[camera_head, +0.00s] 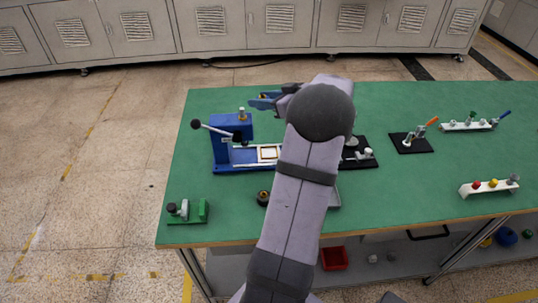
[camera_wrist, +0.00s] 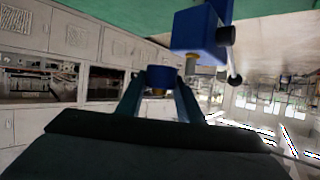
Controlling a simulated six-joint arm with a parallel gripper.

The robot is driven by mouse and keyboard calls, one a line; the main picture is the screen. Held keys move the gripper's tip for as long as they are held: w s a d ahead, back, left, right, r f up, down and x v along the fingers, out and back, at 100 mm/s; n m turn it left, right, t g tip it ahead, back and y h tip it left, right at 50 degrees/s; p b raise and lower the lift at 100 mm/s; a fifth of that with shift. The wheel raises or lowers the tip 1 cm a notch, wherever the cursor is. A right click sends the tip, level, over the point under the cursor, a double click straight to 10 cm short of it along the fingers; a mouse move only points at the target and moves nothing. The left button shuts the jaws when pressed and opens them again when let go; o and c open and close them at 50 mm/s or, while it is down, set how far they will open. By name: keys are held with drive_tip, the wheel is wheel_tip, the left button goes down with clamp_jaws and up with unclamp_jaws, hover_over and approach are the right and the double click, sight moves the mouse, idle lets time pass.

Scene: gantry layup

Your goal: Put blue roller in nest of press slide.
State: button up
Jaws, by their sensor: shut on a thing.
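The blue press (camera_head: 231,128) stands at the left of the green table, with a black-knobbed lever (camera_head: 197,124) to its left. Its slide lies in front on a blue base, and the yellow-edged square nest (camera_head: 268,153) on it looks empty. My gripper (camera_head: 262,100) is raised above and behind the press, right of its top. In the wrist view my gripper (camera_wrist: 160,88) is shut on the blue roller (camera_wrist: 160,76), which has a brass-coloured part. The roller is clear of the press (camera_wrist: 200,28). In the head view the roller is hard to tell from the fingers.
My arm hides the table's middle. A green fixture (camera_head: 188,210) sits at the front left, with a small dark round part (camera_head: 263,198) to its right. A black stand (camera_head: 411,142) and a white rack (camera_head: 490,186) with coloured knobs stand at right.

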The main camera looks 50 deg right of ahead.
sight(269, 153)
drive_tip(key=shift+s+d+f, duration=0.15)
drive_tip(key=shift+s+f, duration=0.1)
drive_tip(key=shift+s, duration=0.25)
drive_tip(key=shift+s+d+f, duration=0.15)
drive_tip(key=shift+s+f, duration=0.05)
drive_tip(key=shift+s, duration=0.25)
wheel_tip(269, 153, down, 18)
drive_tip(key=shift+r+p, duration=0.1)
drive_tip(key=shift+p, duration=0.55)
drive_tip(key=shift+f, duration=0.25)
drive_tip(key=o, duration=1.1)
drive_tip(key=shift+c, duration=0.2)
drive_tip(key=shift+r, duration=0.1)
drive_tip(key=shift+r, duration=0.2)
drive_tip(key=b+v, duration=0.1)
drive_tip(key=v, duration=1.1)
drive_tip(key=shift+b, duration=0.35)
